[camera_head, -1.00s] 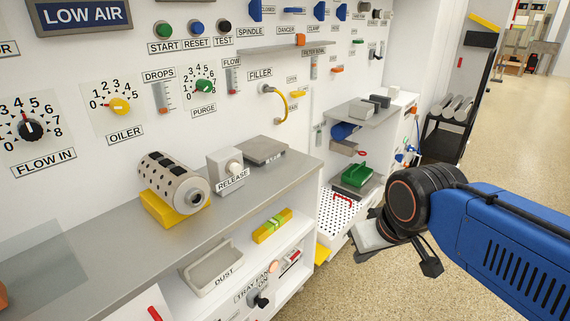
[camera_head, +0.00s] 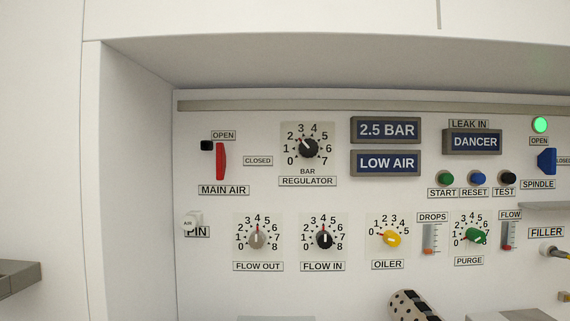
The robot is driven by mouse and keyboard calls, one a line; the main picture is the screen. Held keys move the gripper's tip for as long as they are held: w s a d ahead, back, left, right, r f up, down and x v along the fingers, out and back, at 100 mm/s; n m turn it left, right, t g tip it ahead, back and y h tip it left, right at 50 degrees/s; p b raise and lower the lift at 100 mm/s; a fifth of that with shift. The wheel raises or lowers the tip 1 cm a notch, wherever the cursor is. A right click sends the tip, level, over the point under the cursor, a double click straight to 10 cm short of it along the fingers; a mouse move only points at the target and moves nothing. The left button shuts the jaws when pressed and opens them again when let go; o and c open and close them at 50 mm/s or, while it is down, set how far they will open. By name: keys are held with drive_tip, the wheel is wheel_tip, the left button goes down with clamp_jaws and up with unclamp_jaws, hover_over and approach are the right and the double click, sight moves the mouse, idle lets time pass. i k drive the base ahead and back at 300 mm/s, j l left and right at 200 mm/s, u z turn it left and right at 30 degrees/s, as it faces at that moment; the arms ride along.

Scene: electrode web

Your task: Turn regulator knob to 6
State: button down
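The regulator knob (camera_head: 308,148) is a round black knob with a red pointer on the back panel, above the label REGULATOR. Its dial plate (camera_head: 325,160) runs from 0 to 7 and is marked BAR. The pointer aims up and left, between 2 and 3. The display (camera_head: 386,130) to the right of it reads 2.5 BAR. Nothing covers the knob or its dial. My gripper is not in view.
A LOW AIR sign (camera_head: 386,163) sits below the display. The red main air handle (camera_head: 221,161) is left of the regulator. Below are the flow out knob (camera_head: 257,239), flow in knob (camera_head: 324,239) and yellow oiler knob (camera_head: 391,239). A side wall (camera_head: 138,170) bounds the panel's left.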

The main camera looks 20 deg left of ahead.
sight(308, 147)
drive_tip(key=u, duration=1.05)
